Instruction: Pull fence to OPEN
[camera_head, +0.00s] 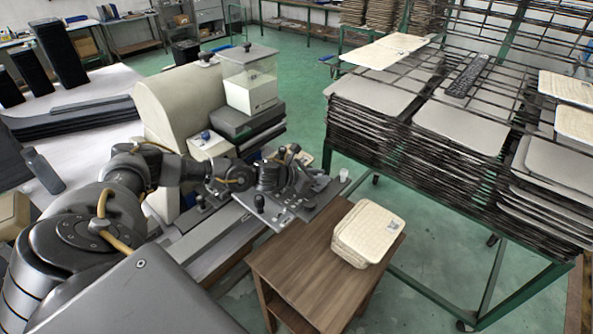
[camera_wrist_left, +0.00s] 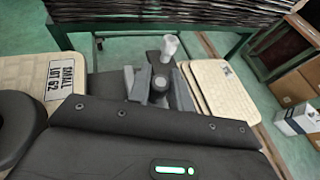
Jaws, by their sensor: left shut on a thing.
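The fence (camera_head: 300,208) appears to be the dark grey metal plate on the machine beside the wooden table, with a dark knob (camera_head: 259,201) at its near corner and a pale knob (camera_head: 344,175) at its right end. My left gripper (camera_head: 290,178) is over this plate and hides part of it. In the left wrist view my left gripper (camera_wrist_left: 158,86) is shut around a dark round-topped knob (camera_wrist_left: 160,83). The pale knob also shows just beyond it in the left wrist view (camera_wrist_left: 170,47). My right gripper is not in view.
A brown wooden table (camera_head: 318,262) with a stack of tan panels (camera_head: 369,232) stands right of the machine. A green-framed rack (camera_head: 420,145) of stacked panels is beyond it.

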